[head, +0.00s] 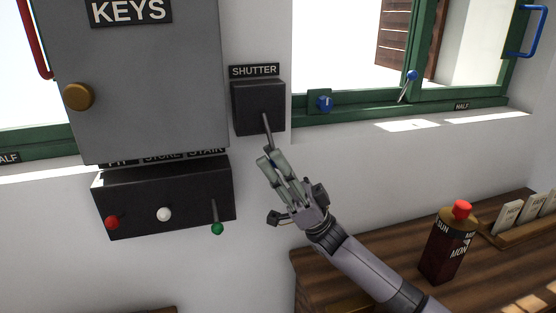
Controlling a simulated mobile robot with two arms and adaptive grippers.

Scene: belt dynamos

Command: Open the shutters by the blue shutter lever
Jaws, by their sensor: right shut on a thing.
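The shutter lever (266,125) comes out of a dark box (259,100) on the wall, under a sign reading SHUTTER. Its grey rod points down and slightly right. My right gripper (271,163) comes up from the lower right and is shut on the lower end of this lever. The fingers mostly hide the knob, so its colour is hard to tell. A brown louvred shutter (405,35) shows outside the right window. My left gripper is not in view.
A grey KEYS cabinet (145,85) hangs left of the SHUTTER box. Below it is a switch box (165,190) with red, white and green knobs. A blue-tipped window handle (410,80) is at right. A dark red bottle (447,245) stands on the wooden top (350,262).

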